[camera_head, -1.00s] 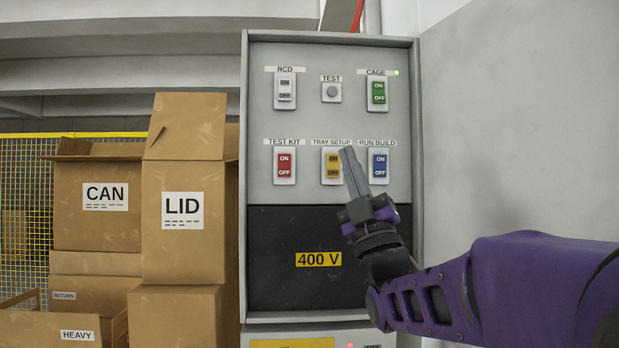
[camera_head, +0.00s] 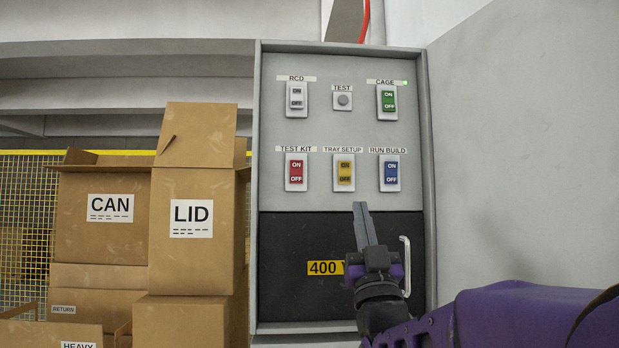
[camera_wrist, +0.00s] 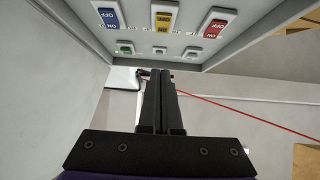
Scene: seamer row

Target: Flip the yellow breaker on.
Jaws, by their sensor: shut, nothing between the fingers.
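The yellow breaker (camera_head: 344,172) sits in the lower row of the grey panel (camera_head: 335,110), under a TRAY SETUP label, between the red and blue breakers. It is marked ON above OFF; I cannot tell its rocker position for sure. It also shows at the top of the wrist view (camera_wrist: 164,17). My gripper (camera_head: 360,208) is shut and empty, its fingers pointing up, with the tips a little below and right of the yellow breaker in the head view. In the wrist view the fingers (camera_wrist: 160,75) lie together below the breakers. I see no contact with the breaker.
The red breaker (camera_head: 296,172) and blue breaker (camera_head: 389,173) flank the yellow one. RCD (camera_head: 297,97), TEST button (camera_head: 343,101) and green CAGE breaker (camera_head: 388,100) are above. A handle (camera_head: 406,262) juts from the black cover. Cardboard boxes stand left; a wall closes the right.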

